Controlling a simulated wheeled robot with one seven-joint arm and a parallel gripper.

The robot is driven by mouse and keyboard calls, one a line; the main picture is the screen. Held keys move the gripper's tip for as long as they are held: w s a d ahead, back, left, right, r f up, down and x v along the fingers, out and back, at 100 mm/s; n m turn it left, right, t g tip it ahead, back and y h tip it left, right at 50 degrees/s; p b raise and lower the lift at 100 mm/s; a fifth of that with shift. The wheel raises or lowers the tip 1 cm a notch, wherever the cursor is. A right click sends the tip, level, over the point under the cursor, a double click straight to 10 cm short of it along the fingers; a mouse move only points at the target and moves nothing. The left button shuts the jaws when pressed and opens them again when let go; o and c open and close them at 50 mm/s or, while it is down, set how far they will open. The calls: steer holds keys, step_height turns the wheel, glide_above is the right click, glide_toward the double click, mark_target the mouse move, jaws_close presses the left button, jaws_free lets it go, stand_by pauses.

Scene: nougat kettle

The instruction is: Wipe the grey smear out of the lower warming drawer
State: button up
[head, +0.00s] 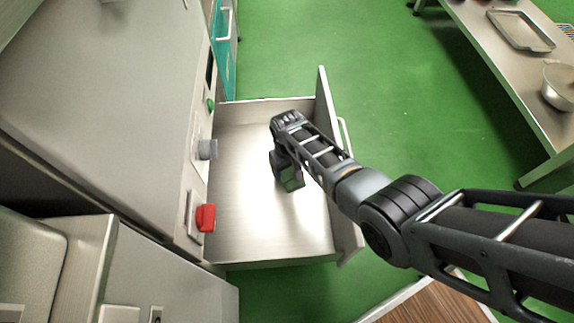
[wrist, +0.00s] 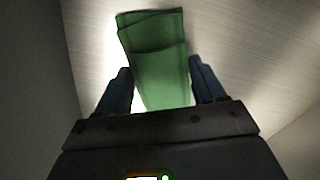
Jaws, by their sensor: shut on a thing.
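The lower warming drawer (head: 240,190) is pulled out, a steel box with a bare, shiny floor in the head view. My gripper (head: 284,168) reaches down into it, right of the drawer's middle. In the wrist view my gripper (wrist: 161,78) is shut on a folded green cloth (wrist: 155,50), which sticks out beyond the fingertips over the brushed steel floor (wrist: 235,35). The cloth also shows as a dark green patch in the head view (head: 293,184). Whether it touches the floor I cannot tell. I make out no grey smear; my arm and the cloth hide part of the floor.
The steel cabinet front left of the drawer carries a red knob (head: 205,217), a grey knob (head: 207,149) and a green button (head: 211,104). The drawer's raised front panel (head: 326,105) stands beneath my arm. A steel table (head: 490,60) is at upper right; green floor lies between.

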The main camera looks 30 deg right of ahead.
mark_target(288, 176)
steer(key=shift+s+a+p, duration=0.3)
steer(key=shift+s+p, duration=0.1)
steer(key=shift+s, duration=0.35)
step_height(288, 176, up, 3)
steer(key=shift+f+p, duration=0.2)
steer(key=shift+p, duration=0.7)
step_height(288, 176, up, 5)
steer(key=p, duration=0.5)
steer(key=shift+r, duration=0.15)
steer(key=shift+r, duration=0.1)
